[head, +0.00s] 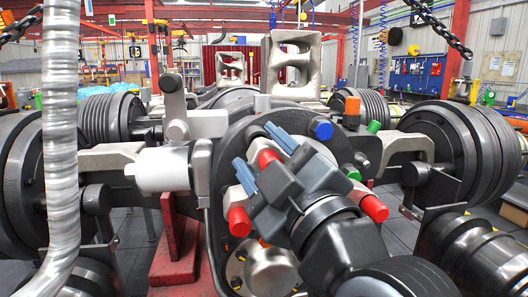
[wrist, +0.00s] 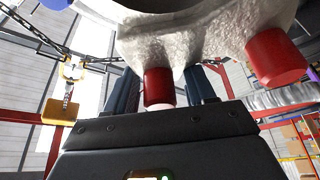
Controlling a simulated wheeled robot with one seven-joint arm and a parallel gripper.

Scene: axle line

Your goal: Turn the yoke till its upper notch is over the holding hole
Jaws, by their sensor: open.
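The yoke appears as a rough pale casting (wrist: 205,40) across the top of the wrist view, with red pegs on it. One red peg (wrist: 159,88) is between the two dark blue fingers of my gripper (wrist: 162,90); a second red peg (wrist: 276,57) is to the right. In the head view my gripper (head: 260,155) is open, its fingers either side of a red peg (head: 268,160) in front of the round dark hub (head: 230,150). Whether the fingers touch the peg I cannot tell. My gripper hides most of the yoke. I cannot make out the upper notch or the holding hole.
Blue (head: 321,129) and green (head: 374,127) pegs stand right of my gripper. A thick ribbed hose (head: 60,150) hangs at the left. Large dark drums (head: 455,150) flank the hub. A red stand (head: 178,250) is below left. A chain (head: 440,25) hangs at upper right.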

